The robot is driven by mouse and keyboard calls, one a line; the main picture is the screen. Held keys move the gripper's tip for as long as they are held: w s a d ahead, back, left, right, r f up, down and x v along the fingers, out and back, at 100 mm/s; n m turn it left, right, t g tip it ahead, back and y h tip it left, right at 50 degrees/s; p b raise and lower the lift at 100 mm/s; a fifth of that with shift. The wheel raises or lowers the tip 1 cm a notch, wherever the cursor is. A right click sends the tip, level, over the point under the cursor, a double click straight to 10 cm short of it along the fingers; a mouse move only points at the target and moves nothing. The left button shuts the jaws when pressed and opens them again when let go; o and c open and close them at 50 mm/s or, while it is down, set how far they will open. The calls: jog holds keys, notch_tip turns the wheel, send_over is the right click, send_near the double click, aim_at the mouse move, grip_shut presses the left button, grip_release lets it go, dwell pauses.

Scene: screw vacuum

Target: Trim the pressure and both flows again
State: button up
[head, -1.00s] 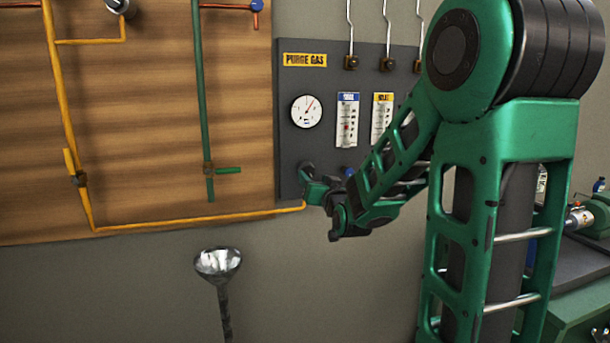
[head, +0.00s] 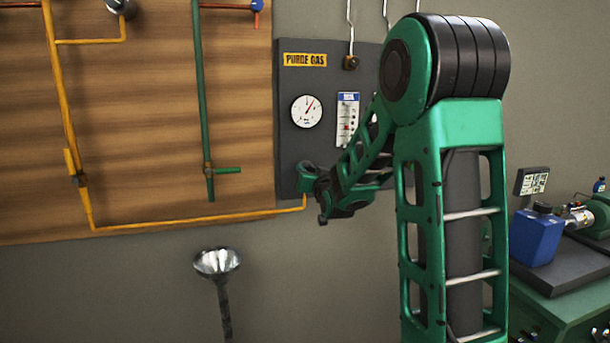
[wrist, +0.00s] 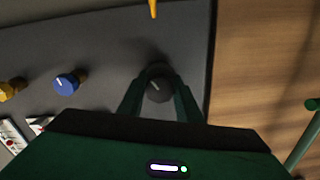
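The dark purge gas panel (head: 293,75) carries a round white pressure gauge (head: 306,111) with a red needle and a blue-topped flow meter (head: 347,115). My arm hides the second flow meter in the head view. My gripper (head: 306,178) is at the panel's lower left corner. In the wrist view its fingers (wrist: 158,83) stand on either side of a black knob (wrist: 159,91); whether they press on it is unclear. A blue knob (wrist: 67,84) and a yellow knob (wrist: 10,91) lie left of it. Parts of the flow meters show at lower left there.
A yellow pipe (head: 190,220) ends at the panel's lower left corner, close to my gripper. A wooden board (head: 140,130) with pipes is on the left. A metal funnel (head: 217,262) stands below.

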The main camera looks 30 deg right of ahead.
jog(key=c, duration=0.4)
jog(key=n, duration=0.4)
jog(key=shift+a+n, duration=0.1)
jog(key=shift+n, duration=0.2)
jog(key=shift+a+n, duration=0.1)
jog(key=shift+n, duration=1.9)
jog(key=o, duration=1.1)
jog(key=shift+a, duration=0.1)
jog(key=shift+c, duration=0.2)
